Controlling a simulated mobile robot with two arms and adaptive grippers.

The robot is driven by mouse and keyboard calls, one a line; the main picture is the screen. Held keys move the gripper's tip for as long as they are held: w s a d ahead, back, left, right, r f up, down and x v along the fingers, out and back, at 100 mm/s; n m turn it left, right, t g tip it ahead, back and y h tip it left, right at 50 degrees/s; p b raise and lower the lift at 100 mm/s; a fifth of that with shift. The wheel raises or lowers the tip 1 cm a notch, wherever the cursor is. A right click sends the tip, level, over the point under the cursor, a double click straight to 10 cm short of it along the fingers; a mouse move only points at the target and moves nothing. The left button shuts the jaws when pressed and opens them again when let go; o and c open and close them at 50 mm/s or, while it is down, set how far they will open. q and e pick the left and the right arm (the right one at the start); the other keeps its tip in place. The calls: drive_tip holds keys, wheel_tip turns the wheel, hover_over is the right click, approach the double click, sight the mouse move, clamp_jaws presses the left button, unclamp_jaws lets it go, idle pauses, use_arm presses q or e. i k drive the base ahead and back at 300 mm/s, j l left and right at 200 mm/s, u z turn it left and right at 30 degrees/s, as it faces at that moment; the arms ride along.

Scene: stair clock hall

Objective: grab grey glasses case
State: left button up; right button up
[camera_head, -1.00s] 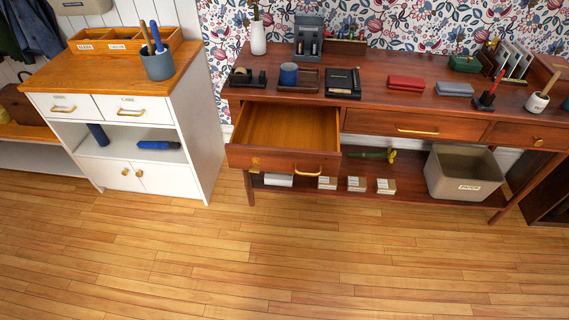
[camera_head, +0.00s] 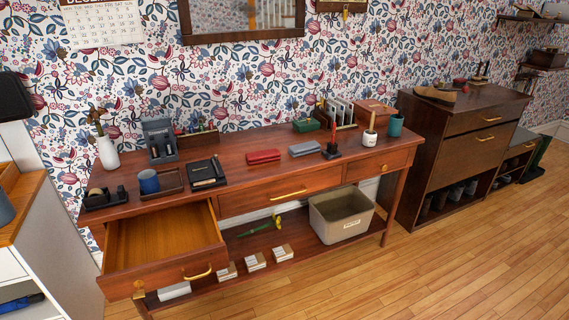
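The grey glasses case (camera_head: 305,148) lies on the top of the long reddish-brown desk (camera_head: 240,178), near the middle. It is a small, flat, grey oblong. A red case of similar shape (camera_head: 263,156) lies just to its left, apart from it. A pen holder with a red pen (camera_head: 331,150) stands to its right. Neither of my grippers is in the head view.
The desk's left drawer (camera_head: 160,240) is pulled out, empty. A grey bin (camera_head: 340,214) and several small boxes (camera_head: 255,261) sit on the lower shelf. A white cabinet (camera_head: 50,245) stands at left, a dark cabinet (camera_head: 455,150) at right. Floor in front is clear.

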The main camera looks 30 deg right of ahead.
sight(306, 148)
drive_tip(key=i+z, duration=0.2)
drive_tip(key=i, duration=0.85)
drive_tip(key=l, duration=0.1)
